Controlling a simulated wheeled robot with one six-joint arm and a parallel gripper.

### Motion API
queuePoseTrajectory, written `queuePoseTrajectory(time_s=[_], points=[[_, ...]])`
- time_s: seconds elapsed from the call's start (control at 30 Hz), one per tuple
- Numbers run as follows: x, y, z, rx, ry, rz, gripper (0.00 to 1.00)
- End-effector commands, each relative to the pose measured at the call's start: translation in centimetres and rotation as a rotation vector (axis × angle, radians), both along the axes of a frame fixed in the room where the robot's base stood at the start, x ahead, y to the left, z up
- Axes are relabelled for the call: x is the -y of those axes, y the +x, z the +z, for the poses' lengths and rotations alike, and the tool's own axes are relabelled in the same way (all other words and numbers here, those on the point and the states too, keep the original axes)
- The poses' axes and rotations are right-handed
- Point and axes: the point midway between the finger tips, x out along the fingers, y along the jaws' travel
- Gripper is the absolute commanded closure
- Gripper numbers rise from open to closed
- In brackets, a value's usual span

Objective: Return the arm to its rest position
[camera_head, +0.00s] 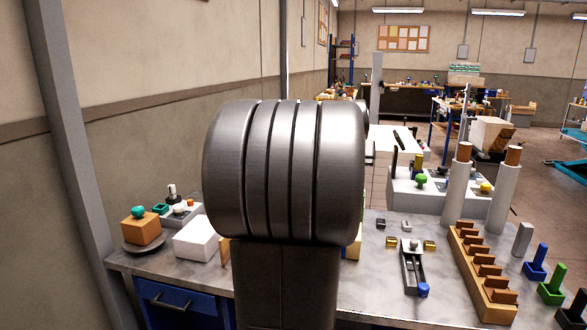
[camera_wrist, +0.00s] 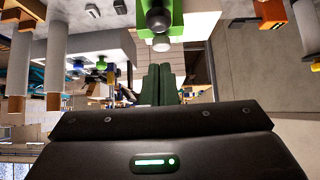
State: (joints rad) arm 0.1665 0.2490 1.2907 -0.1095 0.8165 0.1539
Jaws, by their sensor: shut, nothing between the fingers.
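My gripper (camera_wrist: 164,84) shows in the wrist view as two dark green fingers side by side above its black body. The fingers are together with nothing between them. The wrist picture looks upside down, with the bench (camera_wrist: 100,45) at the top. A bright green block with a dark round knob (camera_wrist: 158,20) hangs into view just beyond the fingertips, apart from them as far as I can see. In the head view my dark arm link fills the middle and hides the bench behind it; my gripper does not show there.
The grey bench (camera_head: 385,290) carries a brown stepped rack (camera_head: 480,270), two upright grey cylinders (camera_head: 458,190), a white box (camera_head: 196,238) and an orange block (camera_head: 141,229). A grey post (camera_head: 65,130) and a wall stand at the left. Open floor (camera_head: 545,185) shows at the right.

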Motion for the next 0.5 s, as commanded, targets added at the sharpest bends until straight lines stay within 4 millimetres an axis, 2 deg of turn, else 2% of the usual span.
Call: queuePoseTrajectory(time_s=[0.2, 0.37, 0.4, 0.5], points=[[0.9, 3.1, -3.4, -0.002, 0.001, 0.000, 1.00], [1.5, 5.0, -4.6, -0.006, 0.002, -0.001, 1.00], [1.4, 4.7, -2.6, 0.000, 0.000, -0.001, 1.00], [1.0, 3.5, -1.0, -0.002, 0.001, -0.001, 1.00]])
